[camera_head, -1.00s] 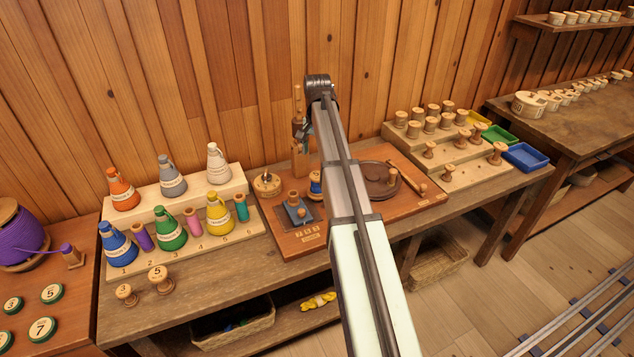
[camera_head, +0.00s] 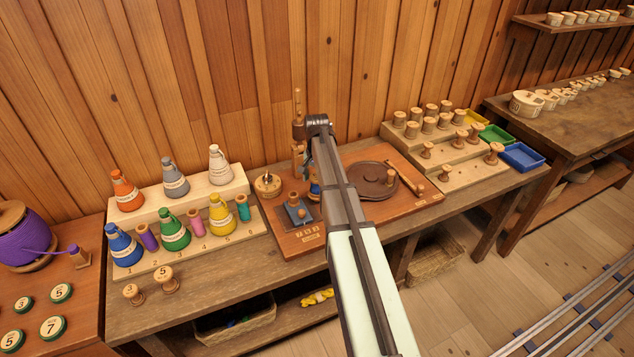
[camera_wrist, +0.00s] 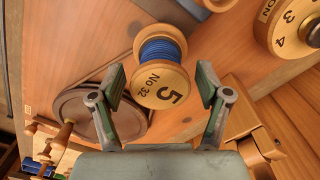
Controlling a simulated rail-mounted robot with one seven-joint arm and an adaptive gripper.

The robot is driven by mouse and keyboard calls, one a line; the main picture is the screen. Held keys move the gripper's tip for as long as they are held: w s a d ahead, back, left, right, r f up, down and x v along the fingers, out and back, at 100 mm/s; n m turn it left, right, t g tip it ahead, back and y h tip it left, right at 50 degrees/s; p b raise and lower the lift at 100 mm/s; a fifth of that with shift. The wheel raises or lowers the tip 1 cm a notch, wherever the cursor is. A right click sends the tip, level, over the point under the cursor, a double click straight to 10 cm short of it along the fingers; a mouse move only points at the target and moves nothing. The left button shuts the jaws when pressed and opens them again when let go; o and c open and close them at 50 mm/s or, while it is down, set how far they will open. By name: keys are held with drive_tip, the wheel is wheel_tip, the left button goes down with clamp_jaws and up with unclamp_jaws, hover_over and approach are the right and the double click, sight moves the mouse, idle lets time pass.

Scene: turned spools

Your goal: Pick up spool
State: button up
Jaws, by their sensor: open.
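A wooden spool wound with blue thread (camera_wrist: 161,50) is in the wrist view, its round end marked "5" and "No 32" facing the camera. My gripper (camera_wrist: 161,84) is open, with one finger on each side of the spool's near end. Gaps show between both fingers and the spool. In the head view only a sliver of the blue spool (camera_head: 314,187) shows beside my arm, which hides the rest of it and the gripper.
The spool is at a brown board (camera_head: 290,243) with a dark round disc (camera_head: 372,178). Coloured bottles (camera_head: 173,232) stand on a rack to the left. Wooden spools (camera_head: 428,125) and coloured trays (camera_head: 523,156) are to the right. A wooden post (camera_head: 297,130) rises behind.

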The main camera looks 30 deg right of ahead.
drive_tip(key=shift+f, duration=0.6)
drive_tip(key=c, duration=1.1)
drive_tip(key=shift+o, duration=0.2)
drive_tip(key=shift+r, duration=0.15)
